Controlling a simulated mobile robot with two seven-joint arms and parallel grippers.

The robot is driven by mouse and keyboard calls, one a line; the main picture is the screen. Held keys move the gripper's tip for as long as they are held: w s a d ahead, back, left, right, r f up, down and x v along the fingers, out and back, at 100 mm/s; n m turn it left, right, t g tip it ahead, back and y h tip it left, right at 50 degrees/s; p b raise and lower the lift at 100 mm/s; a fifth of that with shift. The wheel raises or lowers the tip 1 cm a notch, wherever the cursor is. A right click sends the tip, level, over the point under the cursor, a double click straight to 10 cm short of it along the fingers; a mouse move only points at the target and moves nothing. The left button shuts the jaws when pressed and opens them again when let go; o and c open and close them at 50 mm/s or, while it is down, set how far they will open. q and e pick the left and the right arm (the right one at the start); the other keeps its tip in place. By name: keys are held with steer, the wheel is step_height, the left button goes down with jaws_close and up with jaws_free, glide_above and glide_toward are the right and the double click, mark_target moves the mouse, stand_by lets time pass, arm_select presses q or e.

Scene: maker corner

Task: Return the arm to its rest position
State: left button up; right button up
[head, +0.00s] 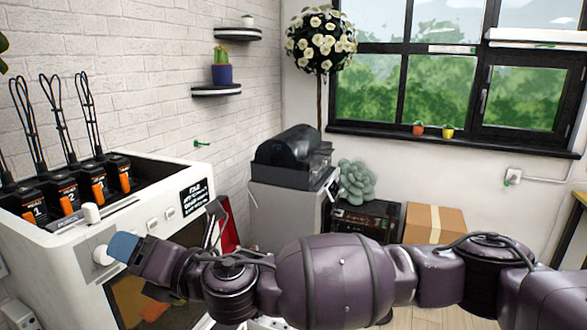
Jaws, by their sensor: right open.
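My right arm (335,280) reaches in from the right and stretches across the lower part of the head view. My right gripper (125,248) is at its left end, in front of the white machine (150,180). Its blue fingertip overlaps the edge of a round white knob (103,256) on the machine's front. I cannot tell whether it touches the knob. The gripper is open, and I see nothing held in it. My left gripper is not in view. The arm hides part of the machine's lower front.
Several black numbered tool heads (118,172) with looped cables sit on top of the machine. A grey cabinet (270,210) bears a dark-lidded device (290,150). A cardboard box (434,223) and a succulent (356,181) stand behind my arm. Open wall space lies above the arm.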

steer(key=w+d+m+t+h, duration=0.1)
steer(key=w+d+m+t, duration=0.5)
steer(key=d+m, duration=0.85)
steer(key=w+d+f+m+t+h, duration=0.35)
steer(key=d+f+m+h, duration=0.45)
steer(key=d+f+m, duration=0.8)
steer(key=s+d+f+m+h, duration=0.6)
steer(key=s+d+f, duration=0.3)
steer(key=d+f, duration=0.5)
steer(key=s+d+f+m+g+h, duration=0.1)
steer(key=s+d+f+g, duration=0.1)
steer(key=s+f, duration=0.3)
steer(key=s+d+f+m+g+h, duration=0.1)
steer(key=s+d+f, duration=0.3)
steer(key=s, duration=0.6)
step_height(320, 180, down, 2)
steer(key=shift+s+d+f+g+h, duration=0.3)
steer(key=shift+s+g, duration=0.1)
steer(key=shift+g, duration=0.25)
steer(key=shift+m, duration=0.25)
